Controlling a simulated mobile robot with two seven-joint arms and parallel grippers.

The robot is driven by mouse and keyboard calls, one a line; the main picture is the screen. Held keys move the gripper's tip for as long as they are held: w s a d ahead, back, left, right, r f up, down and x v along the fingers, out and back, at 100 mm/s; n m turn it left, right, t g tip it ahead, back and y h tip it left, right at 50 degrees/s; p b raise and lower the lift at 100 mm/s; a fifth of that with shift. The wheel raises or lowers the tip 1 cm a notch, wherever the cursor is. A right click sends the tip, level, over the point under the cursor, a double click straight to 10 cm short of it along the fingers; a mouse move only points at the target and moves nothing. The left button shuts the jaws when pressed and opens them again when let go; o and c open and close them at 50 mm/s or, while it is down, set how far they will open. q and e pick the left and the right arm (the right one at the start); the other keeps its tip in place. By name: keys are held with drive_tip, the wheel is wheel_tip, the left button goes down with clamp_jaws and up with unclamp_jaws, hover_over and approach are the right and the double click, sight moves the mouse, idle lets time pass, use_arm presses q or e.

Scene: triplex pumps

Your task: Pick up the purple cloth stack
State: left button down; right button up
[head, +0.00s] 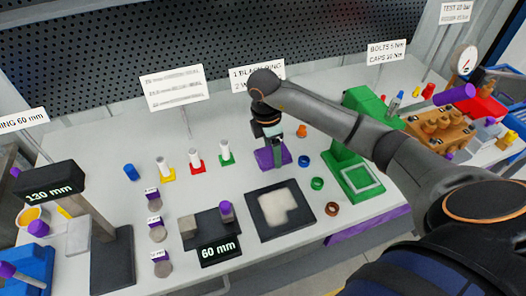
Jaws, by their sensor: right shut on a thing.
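The purple cloth stack (264,159) is near the middle of the white table, behind the dark square tray. My right arm reaches in from the right, and its gripper (271,146) points down at the cloth stack. The gripper is shut on the purple cloth stack and its fingers hide part of it. I cannot tell whether the stack is touching the table or slightly raised. My left gripper is not in view.
The dark square tray (254,222) holds a pale sheet. A green press-like stand (345,172) is close on the right. White cylinders on coloured bases (196,162) stand to the left. Small rings (317,184) lie between tray and stand. A sign (174,87) stands behind.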

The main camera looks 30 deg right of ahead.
drive_tip(key=s+d+r, duration=0.6)
drive_tip(key=s, duration=0.3)
drive_tip(key=shift+s+d+r, duration=0.15)
drive_tip(key=o, duration=0.7)
drive_tip(key=c, duration=0.6)
